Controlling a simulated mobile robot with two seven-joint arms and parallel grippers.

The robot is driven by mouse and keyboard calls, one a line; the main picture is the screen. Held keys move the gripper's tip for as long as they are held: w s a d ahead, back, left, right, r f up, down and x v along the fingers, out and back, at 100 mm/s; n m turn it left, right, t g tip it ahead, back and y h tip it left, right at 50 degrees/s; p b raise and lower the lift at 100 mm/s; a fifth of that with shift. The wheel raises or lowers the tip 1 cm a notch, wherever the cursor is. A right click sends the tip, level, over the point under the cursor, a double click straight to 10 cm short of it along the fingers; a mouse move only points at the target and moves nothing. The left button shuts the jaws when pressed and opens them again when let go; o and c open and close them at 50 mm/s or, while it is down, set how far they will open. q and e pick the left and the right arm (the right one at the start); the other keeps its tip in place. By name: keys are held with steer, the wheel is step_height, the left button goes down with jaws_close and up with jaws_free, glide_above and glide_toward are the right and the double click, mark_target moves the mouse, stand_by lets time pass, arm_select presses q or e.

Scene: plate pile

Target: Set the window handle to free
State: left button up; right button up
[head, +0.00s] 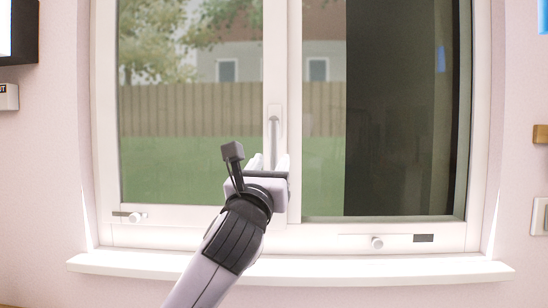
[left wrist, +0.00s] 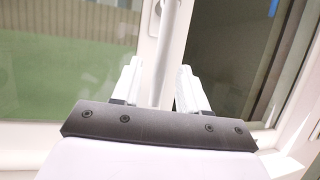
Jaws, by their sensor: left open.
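The window handle (head: 274,130) is a light grey lever on the white middle post of the window, hanging straight down from its mount in the head view. In the left wrist view the handle (left wrist: 169,45) runs down between the two white fingers. My left gripper (head: 269,161) is at the handle's lower end, with the fingers pointing at the window. The left gripper (left wrist: 158,78) is open, one finger on each side of the lever, with a visible gap at each. The handle's lower tip is hidden behind the gripper. My right gripper is not in view.
The white window frame (head: 105,120) surrounds two panes, with a dark area behind the right one. A white sill (head: 330,270) juts out below.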

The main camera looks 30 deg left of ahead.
mark_target(272, 160)
arm_select(q)
steer(key=shift+x, duration=1.55)
jaws_close()
